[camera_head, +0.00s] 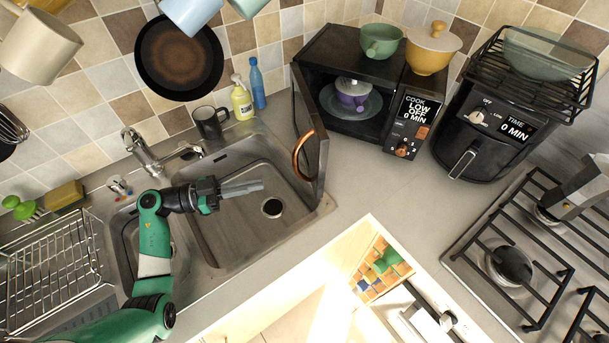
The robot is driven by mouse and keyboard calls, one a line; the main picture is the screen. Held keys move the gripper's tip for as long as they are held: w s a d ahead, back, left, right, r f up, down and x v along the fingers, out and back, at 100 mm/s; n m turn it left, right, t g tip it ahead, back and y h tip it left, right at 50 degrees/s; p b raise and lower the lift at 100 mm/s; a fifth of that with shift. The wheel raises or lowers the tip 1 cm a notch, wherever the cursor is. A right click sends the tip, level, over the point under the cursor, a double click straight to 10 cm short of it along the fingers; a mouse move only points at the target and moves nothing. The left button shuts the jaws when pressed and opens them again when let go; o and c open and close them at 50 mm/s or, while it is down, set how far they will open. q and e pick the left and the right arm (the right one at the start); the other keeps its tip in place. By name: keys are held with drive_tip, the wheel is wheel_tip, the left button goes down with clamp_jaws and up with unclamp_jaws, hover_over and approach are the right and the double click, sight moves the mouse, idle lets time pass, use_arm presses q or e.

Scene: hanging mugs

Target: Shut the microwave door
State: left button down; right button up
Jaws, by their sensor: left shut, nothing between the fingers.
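The black microwave (318,50) stands on the counter at the back, its cavity open to view. Its door (311,130) is swung wide open to the left, with a copper-coloured handle (300,153) on the side facing the sink. A purple cup (352,99) with a lid sits on a plate (375,104) inside. My left gripper (258,187) is shut and empty above the sink, to the left of the door and apart from it. Its fingers point right, towards the door's lower part. My right gripper is out of view.
The sink (230,235) lies under my left arm, with a faucet (145,155) behind it. A black mug (209,122), a yellow bottle (242,101) and a blue bottle (257,84) stand behind the sink. A green cup (380,42) and a yellow pot (429,58) sit on the microwave. Counter in front is clear.

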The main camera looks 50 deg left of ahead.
sight(317, 173)
use_arm(q)
drive_tip(key=x, duration=1.3)
drive_tip(key=shift+w, duration=0.1)
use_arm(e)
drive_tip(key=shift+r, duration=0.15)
use_arm(q)
drive_tip(key=shift+d, duration=0.1)
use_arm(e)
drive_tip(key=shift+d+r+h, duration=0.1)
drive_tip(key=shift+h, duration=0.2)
